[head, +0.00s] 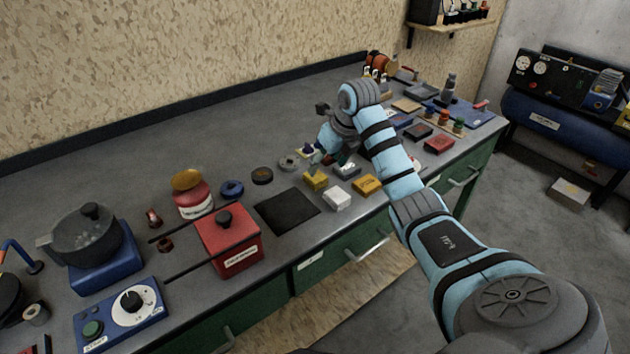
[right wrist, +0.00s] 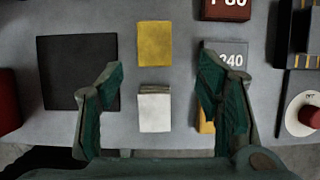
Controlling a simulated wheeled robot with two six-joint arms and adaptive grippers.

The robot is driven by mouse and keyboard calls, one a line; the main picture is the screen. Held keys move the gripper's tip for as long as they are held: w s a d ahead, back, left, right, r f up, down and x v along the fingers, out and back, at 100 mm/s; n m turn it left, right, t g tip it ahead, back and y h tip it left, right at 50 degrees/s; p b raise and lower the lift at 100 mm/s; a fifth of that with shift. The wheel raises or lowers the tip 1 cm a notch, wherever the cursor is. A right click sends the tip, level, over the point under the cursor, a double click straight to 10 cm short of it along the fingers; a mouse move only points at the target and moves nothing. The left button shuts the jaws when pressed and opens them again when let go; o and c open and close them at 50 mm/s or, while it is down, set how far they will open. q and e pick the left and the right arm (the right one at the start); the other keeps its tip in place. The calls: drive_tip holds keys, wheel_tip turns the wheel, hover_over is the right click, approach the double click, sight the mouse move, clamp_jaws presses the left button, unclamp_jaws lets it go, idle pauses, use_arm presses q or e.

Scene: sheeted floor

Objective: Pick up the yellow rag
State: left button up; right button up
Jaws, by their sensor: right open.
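The yellow rag (head: 316,181) is a folded square pad lying flat on the grey workbench, just right of a black mat. In the right wrist view the yellow rag (right wrist: 155,44) lies beyond the fingertips, roughly midway between them. My right gripper (head: 325,160) is above the bench by the yellow rag, pointing down. In the right wrist view the right gripper (right wrist: 160,78) has its green fingers wide apart with nothing held. A white folded rag (right wrist: 154,110) lies between the fingers, below and apart from the yellow one. My left gripper is out of view.
The black mat (right wrist: 75,70) lies left of the rags. An orange-yellow block (head: 367,185) is to the right, partly hidden by a finger in the wrist view. A red box (head: 230,240) stands left. Grit blocks marked 240 (right wrist: 232,58) lie close by on the right.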

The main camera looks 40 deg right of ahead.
sight(316, 176)
drive_tip(key=x, duration=0.4)
drive_tip(key=w+x, duration=0.1)
drive_tip(key=x, duration=0.1)
drive_tip(key=shift+w+a+b, duration=0.1)
drive_tip(key=shift+a+b, duration=0.2)
drive_tip(key=shift+b, duration=0.1)
drive_tip(key=c, duration=1.2)
